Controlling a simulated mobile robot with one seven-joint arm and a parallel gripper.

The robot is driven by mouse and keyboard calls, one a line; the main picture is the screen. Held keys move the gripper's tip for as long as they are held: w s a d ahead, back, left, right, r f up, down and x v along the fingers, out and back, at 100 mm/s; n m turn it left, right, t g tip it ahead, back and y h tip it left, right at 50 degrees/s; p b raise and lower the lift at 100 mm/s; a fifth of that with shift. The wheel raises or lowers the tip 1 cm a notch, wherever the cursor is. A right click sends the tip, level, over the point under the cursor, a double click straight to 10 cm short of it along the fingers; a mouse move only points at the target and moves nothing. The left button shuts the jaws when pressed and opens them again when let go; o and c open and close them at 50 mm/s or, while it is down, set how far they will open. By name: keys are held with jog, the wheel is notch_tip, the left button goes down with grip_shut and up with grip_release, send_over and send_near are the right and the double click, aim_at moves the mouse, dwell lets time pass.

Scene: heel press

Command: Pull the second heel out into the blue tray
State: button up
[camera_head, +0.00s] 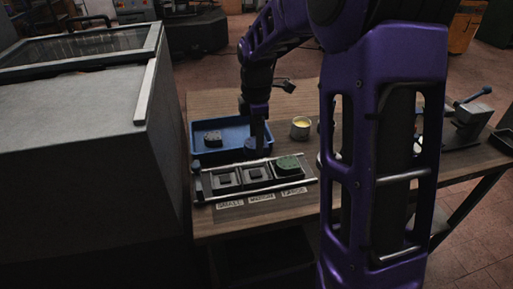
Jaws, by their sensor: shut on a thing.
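The blue tray (198,150) lies on the bench behind the fixture. A dark grey heel (212,138) rests in its left part. My gripper (258,145) points down at the tray's right part, shut on a small dark blue piece (250,149), seemingly a heel, partly hidden by the fingers. I cannot tell whether this piece touches the tray floor. The fixture (207,193) has three stations labelled small, medium and large. The small and medium stations show only square blocks; a green heel (288,162) sits on the large one.
A tin with pale yellow contents (300,128) stands right of the tray. A large grey cabinet (75,130) is close on the left. A small machine with a blue handle (471,118) stands at the bench's right. My arm hides the bench middle.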

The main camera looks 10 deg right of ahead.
jog(key=shift+r+p, duration=1.45)
jog(key=shift+r, duration=0.4)
jog(key=w+d+f+p, duration=0.1)
jog(key=w+f+p, duration=0.15)
jog(key=w, duration=0.65)
jog(key=w+f+p, duration=0.1)
jog(key=w+p, duration=0.2)
jog(key=w, duration=0.7)
jog(key=shift+d+f+b, duration=0.2)
jog(key=shift+f+b, duration=0.65)
jog(key=shift+f, duration=1.9)
jog(key=shift+f, duration=0.25)
jog(key=shift+f+b, duration=1.05)
jog(key=shift+f, duration=1.15)
